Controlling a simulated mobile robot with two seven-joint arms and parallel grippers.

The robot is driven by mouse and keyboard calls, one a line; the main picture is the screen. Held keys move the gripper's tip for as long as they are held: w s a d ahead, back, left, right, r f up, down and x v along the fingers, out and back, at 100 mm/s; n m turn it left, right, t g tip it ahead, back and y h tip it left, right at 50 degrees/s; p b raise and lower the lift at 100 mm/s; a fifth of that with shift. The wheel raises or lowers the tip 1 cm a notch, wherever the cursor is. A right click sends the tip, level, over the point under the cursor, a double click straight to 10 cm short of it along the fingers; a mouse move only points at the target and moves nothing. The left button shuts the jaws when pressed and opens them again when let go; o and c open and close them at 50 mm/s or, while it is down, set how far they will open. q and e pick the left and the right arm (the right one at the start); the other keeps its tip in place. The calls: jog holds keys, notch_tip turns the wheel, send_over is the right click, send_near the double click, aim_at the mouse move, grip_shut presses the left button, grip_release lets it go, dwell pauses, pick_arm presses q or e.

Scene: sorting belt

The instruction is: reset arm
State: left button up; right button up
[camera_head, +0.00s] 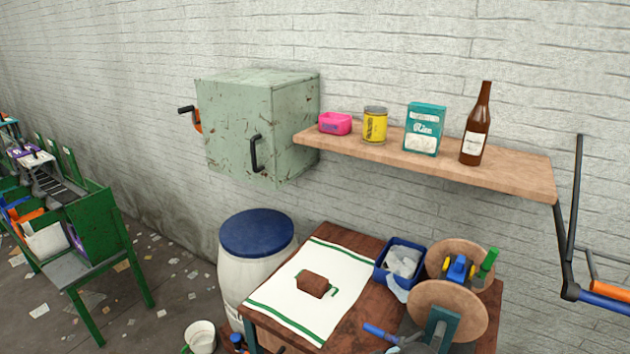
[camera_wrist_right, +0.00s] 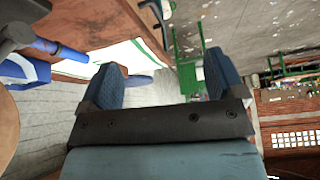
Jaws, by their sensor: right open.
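My right gripper (camera_wrist_right: 165,85) shows in the right wrist view, with two blue ribbed finger pads standing wide apart. It is open, and nothing is between the pads. Beyond it are the white cloth with green stripes (camera_wrist_right: 118,62), part of the wooden table (camera_wrist_right: 95,20) and the floor. In the head view I cannot make out my right gripper for certain. My left gripper is not in view.
The table (camera_head: 372,325) holds the cloth (camera_head: 345,268), a brown block (camera_head: 312,284), a blue bin (camera_head: 383,271) and round wooden discs (camera_head: 465,318). A blue-lidded barrel (camera_head: 257,232) stands beside it. Above are a green cabinet (camera_head: 235,125) and a loaded shelf (camera_head: 510,175).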

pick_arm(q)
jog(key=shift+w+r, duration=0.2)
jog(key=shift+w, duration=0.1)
pick_arm(e)
jog(key=s+d+f+m+t, duration=0.2)
jog(key=s+d, duration=0.1)
jog(key=s, duration=0.3)
jog(key=s+d+f+m+t+h, duration=0.1)
jog(key=s+d+m+t, duration=0.1)
jog(key=s, duration=0.4)
jog(key=s+d+f+m+t, duration=0.2)
jog(key=s+d+m+t, duration=0.1)
jog(key=s, duration=0.4)
jog(key=shift+d+f+h, duration=0.3)
jog(key=shift+d, duration=0.05)
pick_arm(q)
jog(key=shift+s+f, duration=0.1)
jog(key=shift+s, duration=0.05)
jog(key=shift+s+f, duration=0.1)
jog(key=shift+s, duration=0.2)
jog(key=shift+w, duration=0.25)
pick_arm(e)
jog(key=shift+w, duration=0.1)
